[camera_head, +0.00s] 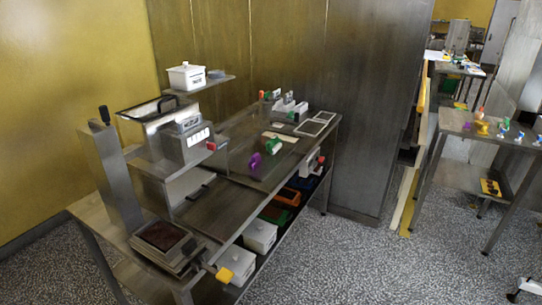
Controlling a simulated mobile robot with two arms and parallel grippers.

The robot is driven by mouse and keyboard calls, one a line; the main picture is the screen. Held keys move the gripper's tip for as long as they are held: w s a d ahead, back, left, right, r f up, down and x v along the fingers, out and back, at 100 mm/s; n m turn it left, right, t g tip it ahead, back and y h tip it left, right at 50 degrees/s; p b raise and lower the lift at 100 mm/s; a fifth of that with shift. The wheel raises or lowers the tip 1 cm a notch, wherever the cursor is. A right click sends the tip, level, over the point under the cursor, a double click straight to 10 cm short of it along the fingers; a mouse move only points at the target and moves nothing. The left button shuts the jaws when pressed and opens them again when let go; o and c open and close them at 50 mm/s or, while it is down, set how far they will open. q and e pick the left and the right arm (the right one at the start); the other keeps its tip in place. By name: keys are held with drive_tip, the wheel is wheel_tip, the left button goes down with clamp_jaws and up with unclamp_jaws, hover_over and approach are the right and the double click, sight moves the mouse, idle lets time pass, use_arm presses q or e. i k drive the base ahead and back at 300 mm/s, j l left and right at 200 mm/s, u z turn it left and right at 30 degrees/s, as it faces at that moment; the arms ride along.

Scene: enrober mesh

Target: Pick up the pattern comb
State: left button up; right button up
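I cannot tell surely which item is the pattern comb. A cream flat strip (280,137) lies on the long metal table beside a green piece (273,146), and a purple piece (255,161) stands nearer; any comb teeth are too small to make out. Neither of my grippers is plainly in view.
The metal table (236,213) runs along the wall, with a machine (186,140) on its left part. White-lidded boxes (260,236) sit on its lower shelf. A brown-filled tray (160,236) is at the near end. Speckled floor (345,258) is open to the right, before another table (455,122).

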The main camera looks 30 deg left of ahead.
sight(256, 158)
drive_tip(key=i, duration=2.2)
drive_tip(key=i+u, duration=0.1)
drive_tip(key=i, duration=0.4)
drive_tip(key=i+l, duration=0.15)
drive_tip(key=i, duration=0.35)
drive_tip(key=i+l+u, duration=0.15)
drive_tip(key=i, duration=0.35)
drive_tip(key=i+l, duration=0.15)
drive_tip(key=i, duration=0.35)
drive_tip(key=i+u, duration=0.1)
drive_tip(key=u, duration=2.5)
